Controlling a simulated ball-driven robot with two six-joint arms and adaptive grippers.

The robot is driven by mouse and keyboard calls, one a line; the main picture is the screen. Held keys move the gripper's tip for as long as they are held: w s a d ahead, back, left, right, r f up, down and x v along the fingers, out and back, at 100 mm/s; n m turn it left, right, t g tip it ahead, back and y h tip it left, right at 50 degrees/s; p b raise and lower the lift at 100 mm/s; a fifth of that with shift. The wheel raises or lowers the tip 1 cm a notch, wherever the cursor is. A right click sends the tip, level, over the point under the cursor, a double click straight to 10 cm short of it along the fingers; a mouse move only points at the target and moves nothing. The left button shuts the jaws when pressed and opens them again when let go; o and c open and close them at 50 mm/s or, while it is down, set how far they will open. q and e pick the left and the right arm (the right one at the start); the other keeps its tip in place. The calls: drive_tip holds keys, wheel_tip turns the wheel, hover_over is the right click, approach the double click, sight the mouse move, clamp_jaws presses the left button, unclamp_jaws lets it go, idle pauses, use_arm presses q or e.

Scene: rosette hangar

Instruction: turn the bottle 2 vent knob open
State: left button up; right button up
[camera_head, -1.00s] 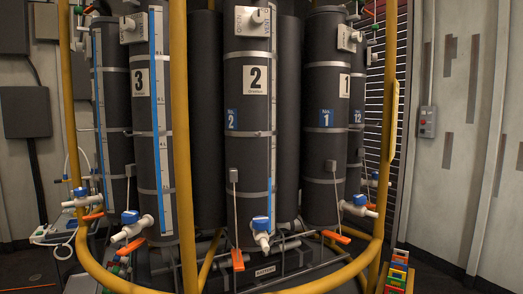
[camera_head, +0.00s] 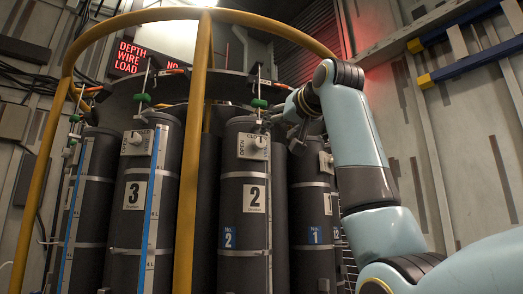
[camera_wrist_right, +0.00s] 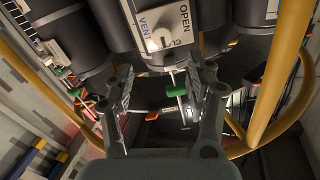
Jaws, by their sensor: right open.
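Bottle 2 (camera_head: 244,190) is a dark cylinder with a white "2" label, standing upright in the middle of the head view. Its white vent knob (camera_head: 259,143) sits on a white plate (camera_head: 245,148) near its top. In the wrist view the knob (camera_wrist_right: 158,39) shows beyond the fingers on its plate (camera_wrist_right: 182,12), marked OPEN and VENT. I cannot tell its setting. My right gripper (camera_head: 284,112) is at the upper right of the knob, near the bottle's top. In the wrist view the gripper (camera_wrist_right: 163,82) is open and empty, apart from the knob. My left gripper is not in view.
Bottle 3 (camera_head: 133,222) stands left and bottle 1 (camera_head: 310,205) right. A yellow post (camera_head: 195,130) and a yellow hoop (camera_head: 150,22) stand in front and above. Green-handled valves (camera_head: 259,103) rise above the bottles near my gripper.

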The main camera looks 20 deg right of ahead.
sight(261, 143)
drive_tip(key=w+p, duration=0.1)
drive_tip(key=w, duration=0.5)
drive_tip(key=w+a+p, duration=0.1)
drive_tip(key=w, duration=0.2)
drive_tip(key=shift+w+p, duration=0.1)
drive_tip(key=shift+p, duration=0.2)
drive_tip(key=shift+w+a+f, duration=0.1)
drive_tip(key=shift+w+a, duration=0.05)
drive_tip(key=shift+w, duration=0.35)
clamp_jaws()
